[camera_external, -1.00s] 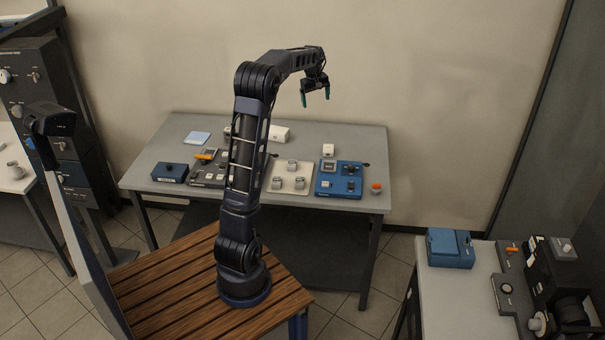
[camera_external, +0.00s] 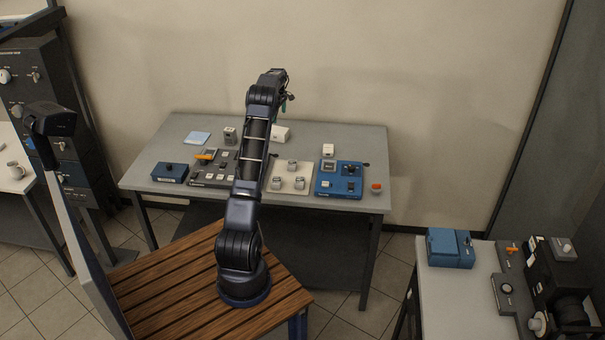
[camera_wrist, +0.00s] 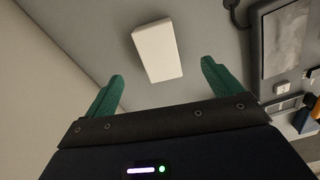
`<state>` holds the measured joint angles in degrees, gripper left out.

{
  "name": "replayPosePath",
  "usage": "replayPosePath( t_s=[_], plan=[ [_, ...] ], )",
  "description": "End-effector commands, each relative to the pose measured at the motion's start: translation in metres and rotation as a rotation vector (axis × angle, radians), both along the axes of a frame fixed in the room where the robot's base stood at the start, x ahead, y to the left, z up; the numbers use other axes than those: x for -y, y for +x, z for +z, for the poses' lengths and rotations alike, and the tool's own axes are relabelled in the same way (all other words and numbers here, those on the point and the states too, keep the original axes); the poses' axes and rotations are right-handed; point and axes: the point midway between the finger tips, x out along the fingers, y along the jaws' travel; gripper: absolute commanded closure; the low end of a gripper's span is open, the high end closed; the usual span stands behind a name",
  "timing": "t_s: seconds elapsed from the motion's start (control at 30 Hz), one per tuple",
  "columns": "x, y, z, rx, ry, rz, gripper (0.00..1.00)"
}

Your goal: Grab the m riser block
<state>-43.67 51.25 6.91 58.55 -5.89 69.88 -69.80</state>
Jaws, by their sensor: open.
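A plain white block (camera_wrist: 157,50) lies on the grey tabletop in the wrist view, ahead of and between my fingertips. It also shows at the back of the table in the external view (camera_external: 281,132). It fits the m riser block, but I can read no marking on it. My gripper (camera_wrist: 162,72) is open and empty, with its green fingers apart on either side of the view. In the external view, my gripper (camera_external: 287,103) hangs above the table's back part, partly hidden by my arm. The fingers look clear of the block.
A grey panel (camera_wrist: 285,45) with a screen and cable lies right of the block in the wrist view. A small grey block (camera_external: 230,134), a beige panel (camera_external: 303,187), a blue panel (camera_external: 335,193) and a white cube (camera_external: 328,150) share the table. The wall stands close behind.

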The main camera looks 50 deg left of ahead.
Motion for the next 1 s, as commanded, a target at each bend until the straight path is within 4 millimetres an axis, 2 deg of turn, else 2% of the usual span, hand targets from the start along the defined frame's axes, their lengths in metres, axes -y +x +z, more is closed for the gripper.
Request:
replayPosePath(
  t_s=[0.1,0.23,0.37,0.63,0.87,1.0],
  plan=[
    [-0.016,-0.005,-0.017,-0.007,-0.004,0.039,0.09],
    [-0.022,-0.007,-0.025,-0.009,-0.007,0.054,0.09],
    [-0.022,-0.007,-0.035,-0.010,-0.008,0.056,0.09],
    [-0.021,-0.007,-0.072,-0.009,-0.008,0.056,0.09],
    [-0.020,-0.006,-0.085,-0.010,-0.007,0.055,0.09],
    [-0.018,-0.004,-0.101,-0.010,-0.009,0.055,0.09]
  ],
)
